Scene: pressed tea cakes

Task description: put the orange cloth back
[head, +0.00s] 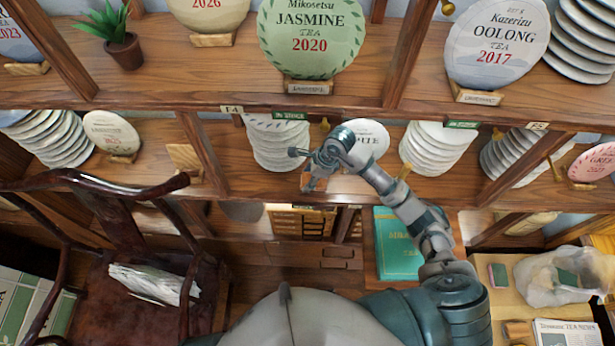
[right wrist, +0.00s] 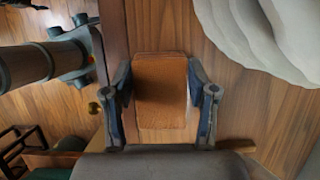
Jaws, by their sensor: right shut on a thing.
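The orange cloth (right wrist: 160,82) shows in the right wrist view as a folded, flat orange-brown block between the two fingers of my right gripper (right wrist: 160,100). The fingers are shut on its two sides. In the head view my right gripper (head: 312,172) is at the middle shelf, just right of a stack of pale tea cakes, with a bit of orange-brown below its fingers. I cannot tell whether the cloth touches the shelf. My left gripper is not in view.
Pale stacked cakes (head: 272,145) stand close left of the right gripper, and another stack (head: 436,148) stands to the right. A round white cake (head: 370,135) is behind my arm. A dark chair (head: 130,275) stands at lower left. A green box (head: 398,245) lies below.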

